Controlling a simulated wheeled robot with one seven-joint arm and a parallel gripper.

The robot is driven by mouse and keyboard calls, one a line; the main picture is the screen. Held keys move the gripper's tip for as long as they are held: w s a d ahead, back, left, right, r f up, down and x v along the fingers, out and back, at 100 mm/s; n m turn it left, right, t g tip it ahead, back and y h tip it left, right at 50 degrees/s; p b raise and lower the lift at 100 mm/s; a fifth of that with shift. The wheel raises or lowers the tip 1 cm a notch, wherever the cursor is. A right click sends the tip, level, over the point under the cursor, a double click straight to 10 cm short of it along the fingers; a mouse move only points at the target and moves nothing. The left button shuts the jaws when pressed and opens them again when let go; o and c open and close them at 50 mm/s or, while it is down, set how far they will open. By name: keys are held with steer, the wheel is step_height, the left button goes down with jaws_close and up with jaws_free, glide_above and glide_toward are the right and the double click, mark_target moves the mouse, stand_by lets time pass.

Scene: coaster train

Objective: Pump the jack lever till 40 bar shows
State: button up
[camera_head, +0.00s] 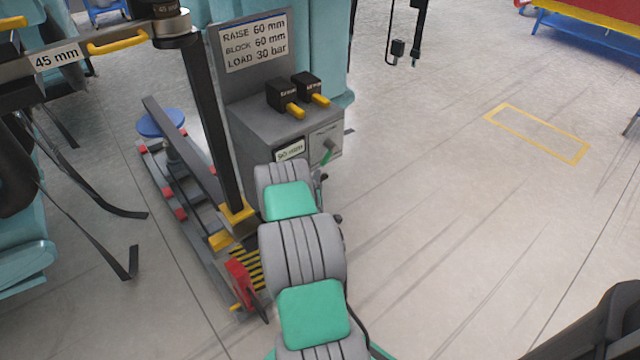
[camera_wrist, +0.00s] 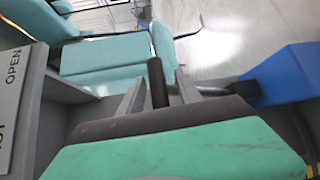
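The jack (camera_head: 185,205) stands on the floor at the left of the head view, a long grey frame with red wheels and a blue round pad (camera_head: 162,123). A long black bar (camera_head: 210,110) rises from its yellow socket (camera_head: 237,213); I cannot tell whether this is the pump lever. In the wrist view, my gripper (camera_wrist: 158,92) has its two grey fingers apart, with a dark upright rod (camera_wrist: 157,82) between them and gaps showing on both sides. My gripper is hidden behind my arm in the head view. No bar reading is legible.
A grey box (camera_head: 265,135) with two black, yellow-handled blocks carries a sign (camera_head: 253,40) reading raise 60 mm, block 60 mm, load 30 bar. Teal seats stand at left and behind. A yellow rectangle (camera_head: 540,133) marks the open floor at right.

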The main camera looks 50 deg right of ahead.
steer(key=shift+w+a+f, duration=0.1)
steer(key=shift+w+a, duration=0.15)
steer(key=shift+s+a, duration=0.1)
steer(key=v, duration=0.7)
steer(key=shift+s+p, duration=0.3)
steer(key=shift+s, duration=0.05)
